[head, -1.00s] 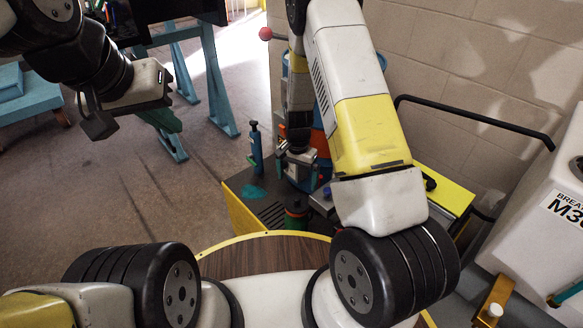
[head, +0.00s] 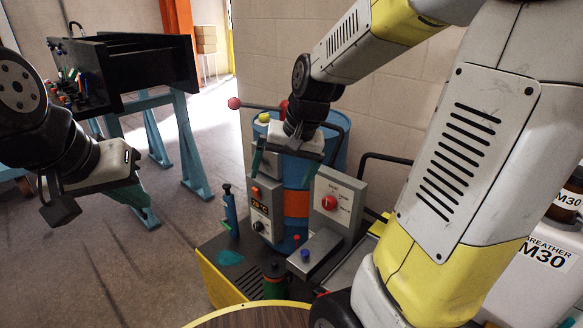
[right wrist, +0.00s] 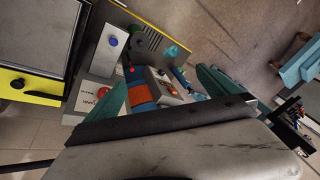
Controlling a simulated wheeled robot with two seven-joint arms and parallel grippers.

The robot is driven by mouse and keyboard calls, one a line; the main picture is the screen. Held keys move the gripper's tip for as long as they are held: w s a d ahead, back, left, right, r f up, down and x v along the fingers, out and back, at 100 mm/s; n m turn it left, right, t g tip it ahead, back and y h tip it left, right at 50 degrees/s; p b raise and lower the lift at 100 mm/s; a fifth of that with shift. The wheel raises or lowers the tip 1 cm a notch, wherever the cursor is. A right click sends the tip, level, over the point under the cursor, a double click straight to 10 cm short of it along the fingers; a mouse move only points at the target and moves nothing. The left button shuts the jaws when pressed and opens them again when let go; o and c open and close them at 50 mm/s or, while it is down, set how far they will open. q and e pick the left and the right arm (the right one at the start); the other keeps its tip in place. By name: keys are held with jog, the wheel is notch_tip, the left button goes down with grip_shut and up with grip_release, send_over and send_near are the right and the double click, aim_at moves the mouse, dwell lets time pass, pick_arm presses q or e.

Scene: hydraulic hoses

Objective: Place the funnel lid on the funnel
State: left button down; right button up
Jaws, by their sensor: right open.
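I cannot clearly make out the funnel or its lid in either view. My right gripper (head: 285,165) is open and empty in the head view, in front of the upper part of a blue drum with an orange band (head: 297,204). Its two teal fingers stand apart in the right wrist view (right wrist: 163,80), with the drum and control boxes beyond them. A small yellow-green piece (head: 263,117) shows behind the gripper near the drum's top; I cannot tell what it is. My left gripper (head: 100,200) hangs at the left over the floor, and its finger gap is not clear.
Grey control boxes (head: 338,203) and a blue pump-like bottle (head: 230,211) stand on the yellow-edged machine base. A black workbench (head: 140,65) with tools is at the back left. A red-knobbed lever (head: 234,103) is beside the drum.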

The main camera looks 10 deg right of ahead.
jog(key=s+r+n+t, duration=0.1)
jog(key=s+r, duration=0.2)
jog(key=s, duration=0.3)
jog(key=s+d+r+n+t, duration=0.1)
jog(key=s+r+n, duration=0.1)
jog(key=s+r, duration=0.2)
jog(key=s, duration=0.2)
jog(key=shift+s+d+t, duration=0.3)
dwell(0.4)
